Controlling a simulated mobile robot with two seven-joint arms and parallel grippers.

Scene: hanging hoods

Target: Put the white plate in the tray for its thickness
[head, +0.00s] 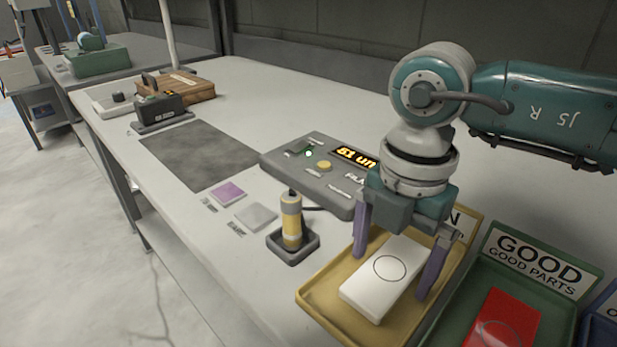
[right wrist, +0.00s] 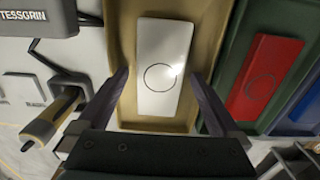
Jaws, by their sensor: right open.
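The white plate (head: 383,277) is a flat oblong block with a thin circle on its top. It lies in the yellow tray (head: 322,294), and it also shows in the right wrist view (right wrist: 163,62). My right gripper (head: 392,264) is open above the yellow tray, with its purple fingers on either side of the plate. In the right wrist view the fingers (right wrist: 165,88) stand apart from the plate, with gaps on both sides. The yellow tray's label is mostly hidden behind the gripper. My left gripper is not in view.
A green tray (head: 458,318) labelled GOOD PARTS holds a red plate (head: 502,322). A blue tray (head: 602,325) is at the right edge. A grey gauge (head: 300,157) with a lit display and a yellow-handled probe in its stand (head: 292,243) are left of the gripper.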

